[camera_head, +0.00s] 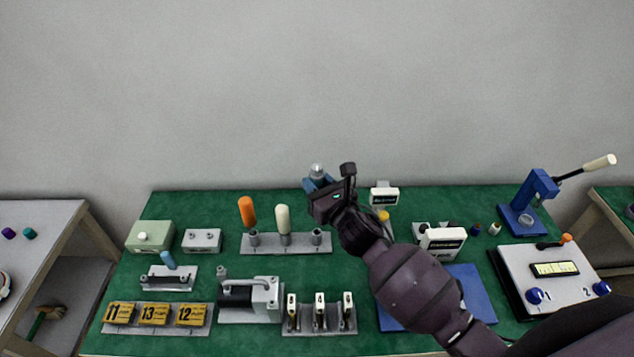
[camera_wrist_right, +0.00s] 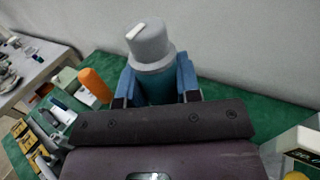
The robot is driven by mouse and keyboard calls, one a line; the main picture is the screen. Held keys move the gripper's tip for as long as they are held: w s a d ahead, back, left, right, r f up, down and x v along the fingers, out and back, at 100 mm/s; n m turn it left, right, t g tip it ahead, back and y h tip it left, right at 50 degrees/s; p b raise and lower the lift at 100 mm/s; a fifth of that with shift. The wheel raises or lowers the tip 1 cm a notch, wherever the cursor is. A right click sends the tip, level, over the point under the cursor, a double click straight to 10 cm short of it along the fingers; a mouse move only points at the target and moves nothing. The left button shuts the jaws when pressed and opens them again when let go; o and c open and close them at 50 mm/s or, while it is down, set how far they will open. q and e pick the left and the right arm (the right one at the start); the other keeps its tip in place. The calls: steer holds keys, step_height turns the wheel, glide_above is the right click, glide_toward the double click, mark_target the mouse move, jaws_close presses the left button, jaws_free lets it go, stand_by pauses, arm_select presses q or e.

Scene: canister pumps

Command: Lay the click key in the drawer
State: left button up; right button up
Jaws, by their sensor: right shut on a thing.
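My right gripper (camera_head: 318,184) is over the back edge of the green bench, shut on a grey knobbed tool (camera_head: 317,170), apparently the click key. In the right wrist view its round grey cap (camera_wrist_right: 150,42) with a white mark stands up between the blue fingers of the gripper (camera_wrist_right: 155,88). The tool's lower part is hidden by the gripper. I cannot make out a drawer in either view. My left gripper is not in view.
Below the gripper, a grey rack (camera_head: 262,243) holds an orange-handled tool (camera_head: 247,208) and a cream-handled tool (camera_head: 283,218); its right socket looks empty. A blue mat (camera_head: 470,287) lies partly under my right arm. A blue lever press (camera_head: 535,190) stands at the right.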

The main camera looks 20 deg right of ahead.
steer(key=shift+f+b, duration=1.7)
steer(key=shift+f, duration=0.3)
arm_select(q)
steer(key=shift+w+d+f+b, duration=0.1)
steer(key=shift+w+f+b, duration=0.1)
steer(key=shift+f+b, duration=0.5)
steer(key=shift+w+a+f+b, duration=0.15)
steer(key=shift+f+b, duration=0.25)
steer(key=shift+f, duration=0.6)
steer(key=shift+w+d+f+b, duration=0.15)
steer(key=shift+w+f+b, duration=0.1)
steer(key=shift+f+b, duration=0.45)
arm_select(e)
steer(key=shift+f, duration=2.1)
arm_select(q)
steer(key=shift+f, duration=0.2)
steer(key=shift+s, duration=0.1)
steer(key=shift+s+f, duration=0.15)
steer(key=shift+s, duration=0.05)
arm_select(e)
steer(key=o, duration=1)
steer(key=shift+s, duration=0.1)
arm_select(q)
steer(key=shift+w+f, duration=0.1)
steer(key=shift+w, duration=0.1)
arm_select(e)
steer(key=v, duration=1)
steer(key=shift+s, duration=0.35)
